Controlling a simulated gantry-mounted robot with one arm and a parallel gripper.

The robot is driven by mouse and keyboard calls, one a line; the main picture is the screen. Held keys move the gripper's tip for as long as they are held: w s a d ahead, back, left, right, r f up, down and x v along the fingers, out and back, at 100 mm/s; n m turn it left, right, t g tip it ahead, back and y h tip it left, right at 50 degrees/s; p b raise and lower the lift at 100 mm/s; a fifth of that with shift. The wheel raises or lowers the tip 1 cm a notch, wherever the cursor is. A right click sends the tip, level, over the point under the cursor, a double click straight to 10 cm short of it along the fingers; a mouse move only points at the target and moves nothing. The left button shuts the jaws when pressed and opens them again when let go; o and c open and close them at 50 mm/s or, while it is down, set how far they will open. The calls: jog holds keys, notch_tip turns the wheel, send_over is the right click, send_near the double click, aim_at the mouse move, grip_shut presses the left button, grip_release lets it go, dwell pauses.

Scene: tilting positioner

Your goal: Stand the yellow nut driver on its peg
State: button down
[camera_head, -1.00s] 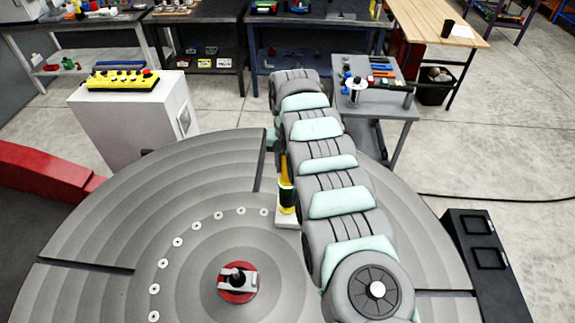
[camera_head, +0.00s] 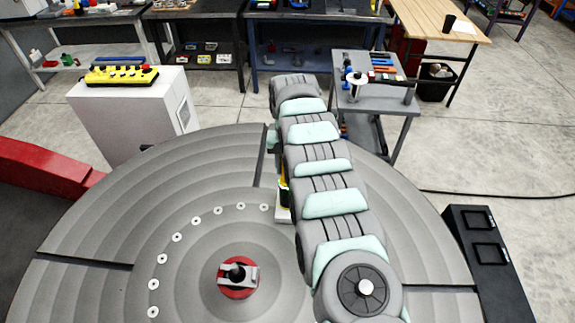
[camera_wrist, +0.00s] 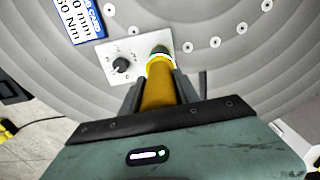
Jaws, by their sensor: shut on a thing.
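The yellow nut driver (camera_wrist: 158,85) is between the jaws of my gripper (camera_wrist: 160,92) in the wrist view, which are shut on its yellow handle. Its far end has a pale yellow ring and a dark green tip, over the right edge of a white plate (camera_wrist: 108,50). In the head view my arm hides the gripper and most of the driver (camera_head: 284,196), which looks roughly upright at the white plate (camera_head: 283,215). Contact there cannot be made out.
The plate lies on the grey round positioner table (camera_head: 110,230), near an arc of small white discs (camera_head: 218,210). A red and black hub (camera_head: 238,276) sits at the table's middle. A blue label (camera_wrist: 82,18) shows in the wrist view. A grey cart (camera_head: 378,100) stands behind.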

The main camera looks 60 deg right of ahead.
jog(key=shift+c, duration=1.6)
grip_release()
jog(key=shift+r+p, duration=0.65)
jog(key=shift+r, duration=2.85)
